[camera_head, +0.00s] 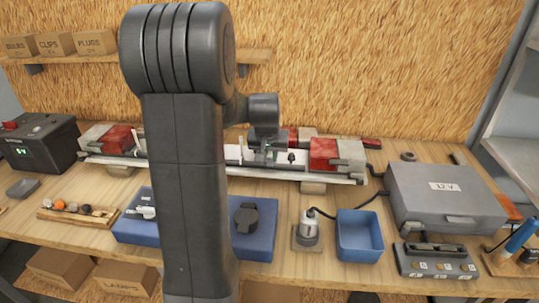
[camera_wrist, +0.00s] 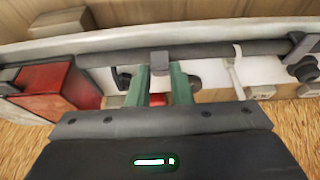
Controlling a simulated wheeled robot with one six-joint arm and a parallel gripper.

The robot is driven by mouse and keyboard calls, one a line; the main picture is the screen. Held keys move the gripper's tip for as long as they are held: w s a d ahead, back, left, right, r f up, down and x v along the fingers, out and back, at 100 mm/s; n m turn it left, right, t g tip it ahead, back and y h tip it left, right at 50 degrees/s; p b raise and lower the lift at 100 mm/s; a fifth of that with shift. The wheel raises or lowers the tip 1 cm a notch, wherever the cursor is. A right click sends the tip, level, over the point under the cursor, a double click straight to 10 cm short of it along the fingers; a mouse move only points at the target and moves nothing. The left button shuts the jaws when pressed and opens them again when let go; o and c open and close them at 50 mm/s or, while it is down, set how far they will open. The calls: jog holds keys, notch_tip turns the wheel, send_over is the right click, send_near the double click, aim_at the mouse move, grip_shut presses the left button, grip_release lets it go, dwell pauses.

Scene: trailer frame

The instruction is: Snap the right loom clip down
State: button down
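The trailer frame's light bar (camera_head: 240,154) lies across the bench with red and white lamps at both ends. In the wrist view a dark loom (camera_wrist: 205,52) runs along it. A grey clip (camera_wrist: 160,62) sits across the loom, straight ahead of my gripper (camera_wrist: 160,72). Its two green fingers stand apart, one each side of the clip's line; I cannot tell whether they touch it. A pale upright strap (camera_wrist: 236,70) stands by the loom farther right, and a dark clip (camera_wrist: 303,44) is beyond. In the head view my gripper (camera_head: 268,150) is small and partly hidden.
A red lamp (camera_wrist: 72,88) is close on the left in the wrist view. A blue tray (camera_head: 255,240), a blue bin (camera_head: 360,240) and a grey 12 V box (camera_head: 445,195) stand in front and to the right. My arm hides the bench's middle left.

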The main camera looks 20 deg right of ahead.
jog(key=shift+f, duration=0.1)
jog(key=b, duration=0.2)
jog(key=f+t+b, duration=0.1)
jog(key=b, duration=0.1)
jog(key=shift+s+a+h, duration=0.15)
jog(key=shift+s+h, duration=0.15)
jog(key=t+b, duration=0.1)
jog(key=b, duration=0.2)
jog(key=s+f+t+h+b, duration=0.1)
jog(key=b, duration=0.2)
jog(key=a+b, duration=0.1)
jog(key=b, duration=0.3)
jog(key=shift+s+f+t+h, duration=0.15)
jog(key=shift+f+t+h, duration=0.15)
jog(key=shift+t, duration=0.1)
jog(key=t+b, duration=0.1)
jog(key=b, duration=0.3)
jog(key=shift+s+f+h, duration=0.15)
jog(key=shift+s+h, duration=0.05)
jog(key=shift+h, duration=0.1)
jog(key=shift+s+a+b, duration=0.1)
jog(key=shift+b, duration=0.8)
jog(key=c, duration=1.3)
grip_release()
